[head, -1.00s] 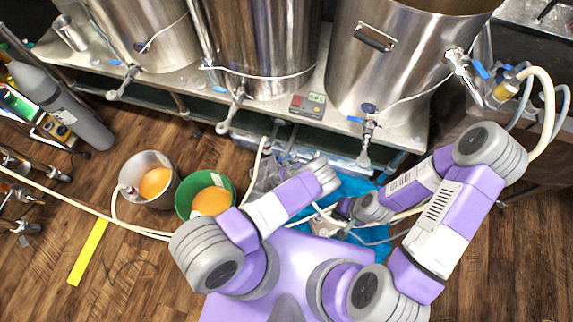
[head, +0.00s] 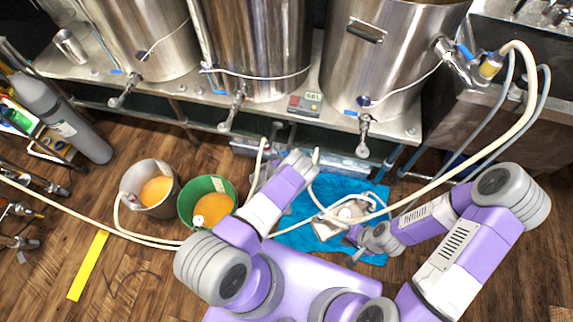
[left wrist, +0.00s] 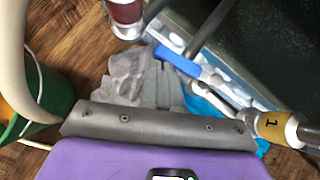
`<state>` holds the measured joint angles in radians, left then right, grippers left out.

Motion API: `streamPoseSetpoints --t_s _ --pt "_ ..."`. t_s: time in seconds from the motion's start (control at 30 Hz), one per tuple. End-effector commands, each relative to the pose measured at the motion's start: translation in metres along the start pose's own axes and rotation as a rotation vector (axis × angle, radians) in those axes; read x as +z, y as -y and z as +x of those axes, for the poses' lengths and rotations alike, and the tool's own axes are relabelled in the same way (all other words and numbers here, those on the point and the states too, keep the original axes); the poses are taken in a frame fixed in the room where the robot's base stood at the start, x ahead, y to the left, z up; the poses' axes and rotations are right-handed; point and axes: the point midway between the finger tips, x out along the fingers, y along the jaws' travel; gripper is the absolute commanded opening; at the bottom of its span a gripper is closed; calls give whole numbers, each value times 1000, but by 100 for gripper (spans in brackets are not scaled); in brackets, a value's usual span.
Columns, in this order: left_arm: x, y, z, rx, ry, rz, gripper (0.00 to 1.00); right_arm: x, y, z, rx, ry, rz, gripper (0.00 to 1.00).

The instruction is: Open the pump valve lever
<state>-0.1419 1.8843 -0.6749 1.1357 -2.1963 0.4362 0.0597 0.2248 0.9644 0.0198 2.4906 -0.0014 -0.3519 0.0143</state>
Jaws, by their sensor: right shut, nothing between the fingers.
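In the left wrist view a blue lever handle (left wrist: 178,62) lies near a metal fitting; I cannot tell whether it is the pump valve's lever. In the head view a pump-like metal unit with hoses (head: 350,212) sits on a blue cloth (head: 310,237); its lever is too small to make out. My right gripper (head: 353,238) is shut and empty, over the cloth just below the unit. My left arm ends near the vessels' stand (head: 297,162); its fingers are hidden in the head view, and their opening is unclear in the wrist view.
Steel vessels (head: 385,65) with blue-handled taps stand on a metal bench at the back. A grey bucket (head: 133,180) and a green bucket (head: 230,190) hold orange liquid, left of my left arm. A pale hose (head: 470,165) crosses the right side.

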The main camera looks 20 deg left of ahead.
Motion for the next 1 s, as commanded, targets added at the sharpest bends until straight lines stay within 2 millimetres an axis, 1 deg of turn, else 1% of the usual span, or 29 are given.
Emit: streamPoseSetpoints --t_s 0.03,0.4,1.0 --pt "0 -2 2 3 -3 -2 0 0 0 1 0 -1 0 0" --pt "6 -1 8 1 -4 2 0 0 -1 4 0 0 0 0" --pt "7 -2 9 2 -1 2 0 0 -1 3 0 0 0 0"
